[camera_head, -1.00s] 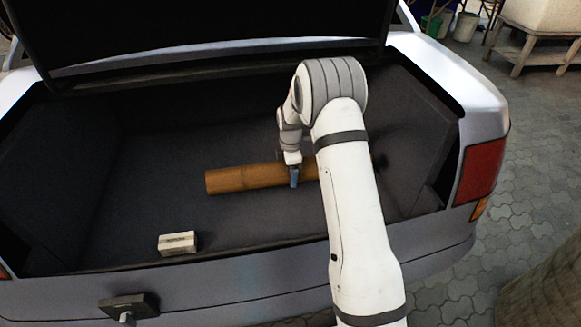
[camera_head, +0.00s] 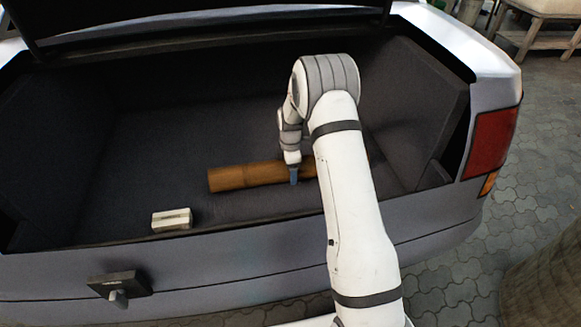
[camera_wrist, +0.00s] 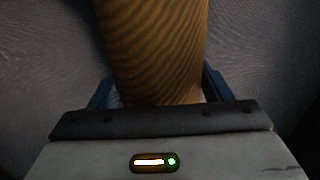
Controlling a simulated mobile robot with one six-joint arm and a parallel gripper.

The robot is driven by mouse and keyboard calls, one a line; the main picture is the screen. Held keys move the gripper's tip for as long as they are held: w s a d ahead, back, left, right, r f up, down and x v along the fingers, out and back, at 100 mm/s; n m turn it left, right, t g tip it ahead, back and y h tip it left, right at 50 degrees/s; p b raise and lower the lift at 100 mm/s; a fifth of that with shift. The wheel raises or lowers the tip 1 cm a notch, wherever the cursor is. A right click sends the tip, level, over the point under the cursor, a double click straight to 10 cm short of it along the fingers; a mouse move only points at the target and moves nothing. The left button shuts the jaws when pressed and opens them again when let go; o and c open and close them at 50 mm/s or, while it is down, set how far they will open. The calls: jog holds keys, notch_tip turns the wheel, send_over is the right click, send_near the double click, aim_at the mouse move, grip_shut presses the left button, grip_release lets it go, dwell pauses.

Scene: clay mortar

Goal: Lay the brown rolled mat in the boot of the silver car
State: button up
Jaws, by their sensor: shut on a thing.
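The brown rolled mat (camera_head: 245,177) lies lengthwise across the inside of the open boot (camera_head: 110,190) of the silver car (camera_head: 440,235). My gripper (camera_head: 294,176) is shut on the mat near its middle. In the wrist view the mat (camera_wrist: 155,45) runs between the two blue fingers of my gripper (camera_wrist: 160,90). My arm hides the mat's right part in the head view. The mat is low, near the boot floor; I cannot tell whether it touches it.
A small pale box (camera_head: 171,219) sits at the front left of the boot floor, near the sill. The boot lid is raised at the back. Car side walls stand left and right. A wooden bench (camera_head: 535,25) is far right, and a round brown object (camera_head: 545,270) is at lower right.

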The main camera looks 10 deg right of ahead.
jog(key=o, duration=1.5)
notch_tip(320, 180, up, 8)
jog(key=shift+r+p, duration=0.25)
jog(key=shift+p, duration=0.65)
jog(key=s+r+m+t+p, duration=0.1)
jog(key=s+r+m+p, duration=0.45)
jog(key=r, duration=0.75)
jog(key=s+r+m+p, duration=0.3)
jog(key=s+r, duration=0.6)
jog(key=r, duration=0.4)
jog(key=s+r+m+p, duration=0.3)
jog(key=s+r, duration=0.1)
jog(key=s, duration=0.3)
jog(key=s+r+m+t+p, duration=0.1)
jog(key=s+r+m+p, duration=0.2)
jog(key=s, duration=0.4)
jog(key=s+r+m+p, duration=0.3)
jog(key=s+r, duration=0.2)
jog(key=s, duration=0.2)
jog(key=shift+s+r+m+t, duration=0.15)
jog(key=shift+r+m+t, duration=0.05)
jog(key=shift+m+t, duration=0.1)
